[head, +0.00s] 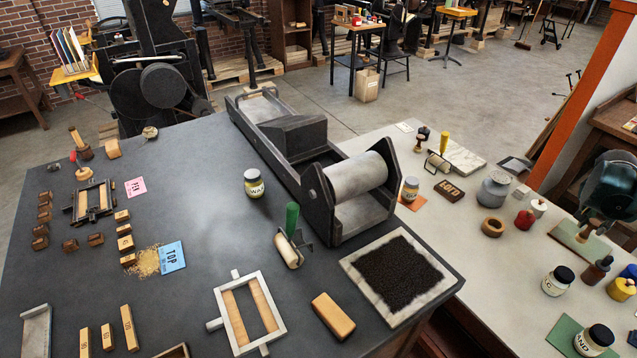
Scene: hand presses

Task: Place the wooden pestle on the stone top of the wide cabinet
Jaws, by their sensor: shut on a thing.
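I cannot make out the wooden pestle with certainty. A wide, dark, stone-like top (190,215) fills the left and middle, with many small things on it. A paler top (470,270) stands to its right; which of the two tops is the wide cabinet's I cannot fully tell. A grey stone pot like a mortar (493,191) stands on the pale top, with no pestle visible in it.
A long press with a roller (357,185) stands on the dark top's far right. A framed black bed (395,275), a wooden block (333,316), a white frame (222,310) and a green-handled roller (289,248) crowd the front. Bare dark surface lies left of the jar (253,184).

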